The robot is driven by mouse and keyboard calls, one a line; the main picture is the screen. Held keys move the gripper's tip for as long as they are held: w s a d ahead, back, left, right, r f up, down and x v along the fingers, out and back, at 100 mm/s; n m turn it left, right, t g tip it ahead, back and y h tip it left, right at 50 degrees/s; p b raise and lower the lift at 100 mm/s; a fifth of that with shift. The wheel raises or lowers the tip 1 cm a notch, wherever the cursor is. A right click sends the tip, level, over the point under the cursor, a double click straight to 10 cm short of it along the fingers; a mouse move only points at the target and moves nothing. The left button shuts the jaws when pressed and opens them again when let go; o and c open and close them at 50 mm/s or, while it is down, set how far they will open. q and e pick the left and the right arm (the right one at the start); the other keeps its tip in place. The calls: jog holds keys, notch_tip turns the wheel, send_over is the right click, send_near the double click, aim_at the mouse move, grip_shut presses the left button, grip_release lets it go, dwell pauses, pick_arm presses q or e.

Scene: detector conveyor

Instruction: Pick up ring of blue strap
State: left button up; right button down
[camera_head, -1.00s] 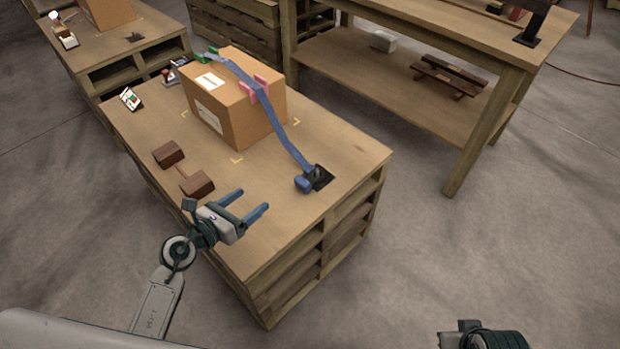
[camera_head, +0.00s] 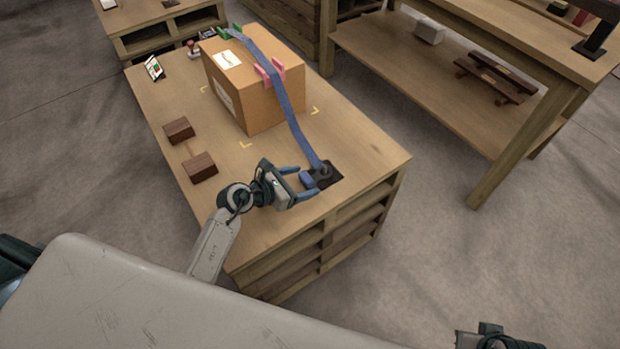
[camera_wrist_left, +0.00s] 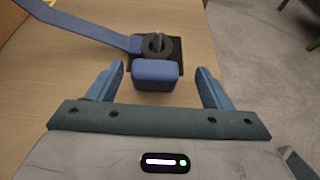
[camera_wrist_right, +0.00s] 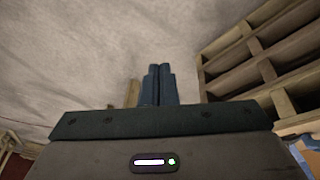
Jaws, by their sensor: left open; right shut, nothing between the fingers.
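The blue strap (camera_head: 290,115) runs over the cardboard box (camera_head: 262,100) and down to a black plate (camera_head: 328,176) near the table's front corner. My left gripper (camera_head: 304,184) is open at the blue block. In the left wrist view its fingers (camera_wrist_left: 160,88) stand apart on either side of the block, not touching it. My right gripper (camera_wrist_left: 0,0) is not in that view; its shut, empty fingers (camera_wrist_right: 158,85) show in the right wrist view.
Pink corner guards (camera_head: 270,74) and a green one (camera_head: 229,33) sit under the strap on the box. Two brown blocks (camera_head: 200,167) lie on the pallet table (camera_head: 230,190) to the left. A workbench (camera_head: 450,95) stands at the right, with grey floor between.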

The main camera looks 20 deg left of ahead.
aim_at(310, 176)
pick_arm(q)
jog(key=x, duration=0.5)
jog(key=shift+w+a+r, duration=0.1)
jog(key=shift+w, duration=0.25)
jog(key=c, duration=1.1)
jog(key=shift+c, duration=0.2)
jog(key=shift+r, duration=0.15)
